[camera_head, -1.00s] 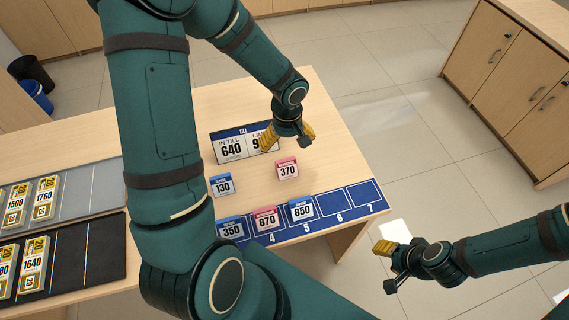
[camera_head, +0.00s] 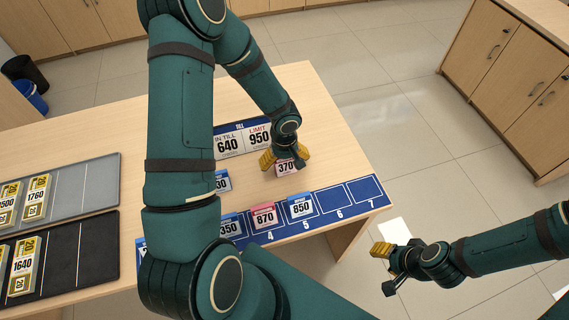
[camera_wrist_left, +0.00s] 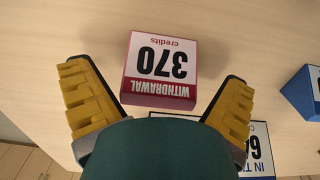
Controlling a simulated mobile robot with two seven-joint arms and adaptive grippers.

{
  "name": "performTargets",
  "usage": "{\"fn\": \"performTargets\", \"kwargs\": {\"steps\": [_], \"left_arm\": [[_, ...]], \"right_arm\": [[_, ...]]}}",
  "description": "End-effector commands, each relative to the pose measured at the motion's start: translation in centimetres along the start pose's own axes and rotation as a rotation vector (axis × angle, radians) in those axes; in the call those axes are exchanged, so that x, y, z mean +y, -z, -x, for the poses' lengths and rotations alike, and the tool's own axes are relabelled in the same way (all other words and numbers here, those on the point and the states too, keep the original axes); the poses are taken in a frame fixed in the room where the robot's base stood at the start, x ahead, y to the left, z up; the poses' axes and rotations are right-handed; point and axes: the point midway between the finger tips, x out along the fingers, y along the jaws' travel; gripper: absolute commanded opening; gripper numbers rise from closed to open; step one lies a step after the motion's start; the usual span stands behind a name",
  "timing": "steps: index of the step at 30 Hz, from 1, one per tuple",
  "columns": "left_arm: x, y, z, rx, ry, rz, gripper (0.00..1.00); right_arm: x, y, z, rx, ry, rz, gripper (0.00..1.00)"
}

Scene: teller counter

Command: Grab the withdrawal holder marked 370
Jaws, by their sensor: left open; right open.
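The withdrawal holder marked 370 (camera_head: 286,168) is a small block with a white face and a red band, on the wooden counter. In the left wrist view the holder (camera_wrist_left: 160,68) lies ahead of and between the open yellow fingers. My left gripper (camera_head: 285,158) is just above it, open and empty, and hides part of it in the head view; in the left wrist view the left gripper (camera_wrist_left: 160,108) shows both fingers apart. My right gripper (camera_head: 383,268) is open and empty, off the counter over the floor at the right.
The till sign (camera_head: 228,144) reading 640 and 950 stands behind the holder. A blue holder (camera_head: 223,181) is to its left, partly hidden by my arm. A blue numbered strip (camera_head: 335,213) holds several holders in front, including 870 (camera_head: 264,216) and 850 (camera_head: 300,207). Trays (camera_head: 100,215) stand left.

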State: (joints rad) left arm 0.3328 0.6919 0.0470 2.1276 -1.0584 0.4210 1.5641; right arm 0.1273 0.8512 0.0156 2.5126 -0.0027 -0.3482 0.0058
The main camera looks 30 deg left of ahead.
Motion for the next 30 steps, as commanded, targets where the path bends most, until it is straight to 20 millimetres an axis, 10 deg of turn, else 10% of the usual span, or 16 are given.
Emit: {"fn": "performTargets", "kwargs": {"steps": [6, 12, 30], "left_arm": [[0.0, 0.0, 0.0, 0.001, -0.001, 0.001, 0.96], [0.0, 0.0, 0.0, 0.001, -0.001, 0.001, 0.32], [0.1, 0.1, 3.4, 0.004, -0.004, 0.002, 0.31]], "right_arm": [[0.0, 0.0, 0.0, 0.000, 0.000, 0.000, 0.47], [0.0, 0.0, 0.0, 0.000, 0.000, 0.000, 0.47], [-0.3, 0.1, 0.9, 0.002, 0.000, -0.001, 0.47]]}}
